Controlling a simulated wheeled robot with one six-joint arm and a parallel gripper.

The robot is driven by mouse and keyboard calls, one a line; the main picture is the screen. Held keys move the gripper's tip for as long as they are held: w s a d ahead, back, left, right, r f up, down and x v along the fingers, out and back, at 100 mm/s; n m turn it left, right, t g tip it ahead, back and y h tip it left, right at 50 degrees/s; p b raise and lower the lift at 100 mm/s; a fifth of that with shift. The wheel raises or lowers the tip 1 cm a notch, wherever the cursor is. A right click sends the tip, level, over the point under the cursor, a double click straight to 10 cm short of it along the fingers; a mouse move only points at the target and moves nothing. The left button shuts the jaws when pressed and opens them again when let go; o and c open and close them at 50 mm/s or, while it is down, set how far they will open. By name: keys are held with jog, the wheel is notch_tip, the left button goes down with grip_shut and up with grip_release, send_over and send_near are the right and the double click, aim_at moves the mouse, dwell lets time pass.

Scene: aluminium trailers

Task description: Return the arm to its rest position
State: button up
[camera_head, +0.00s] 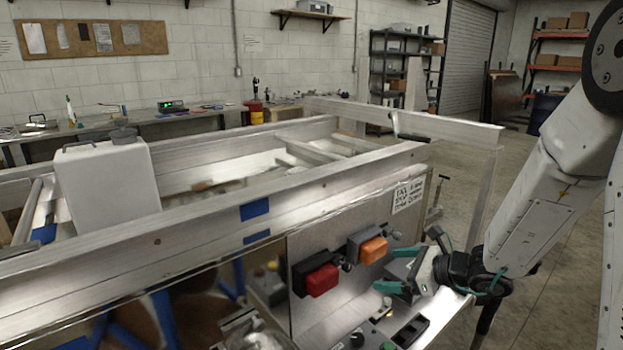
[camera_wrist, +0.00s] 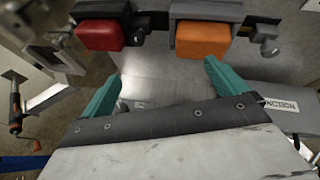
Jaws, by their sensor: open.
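My gripper (camera_head: 392,269) is at the right of the head view, with its teal fingers apart and nothing between them. It is close in front of a metal panel (camera_head: 308,249) on the trailer's side. The orange block (camera_head: 373,250) on that panel is just left of and above the fingertips. My arm reaches down to it from the upper right. In the wrist view the open fingers (camera_wrist: 160,84) point toward the panel, with the red and orange blocks beyond them.
A red block (camera_head: 322,280) is mounted beside the orange one. Below is a ledge with switches and a box (camera_head: 411,331). The aluminium trailer frame (camera_head: 200,238) runs across the left and middle. A white box (camera_head: 107,180) stands on it. Open floor (camera_head: 560,240) lies at right.

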jog(key=s+a+r+n+g, duration=0.2)
jog(key=s+r+n+g, duration=0.15)
jog(key=s+n, duration=0.4)
jog(key=s+a+r+n+g, duration=0.3)
jog(key=s+n+g, duration=0.25)
jog(key=s, duration=0.25)
jog(key=s+d+r+n+t+h, duration=0.1)
jog(key=s+d+r+n+h, duration=0.3)
jog(key=s, duration=0.4)
jog(key=s+d+r+n+h, duration=0.5)
jog(key=s+n, duration=0.2)
jog(key=s, duration=0.1)
jog(key=shift+n+t+h, duration=0.3)
jog(key=shift+t+h, duration=0.1)
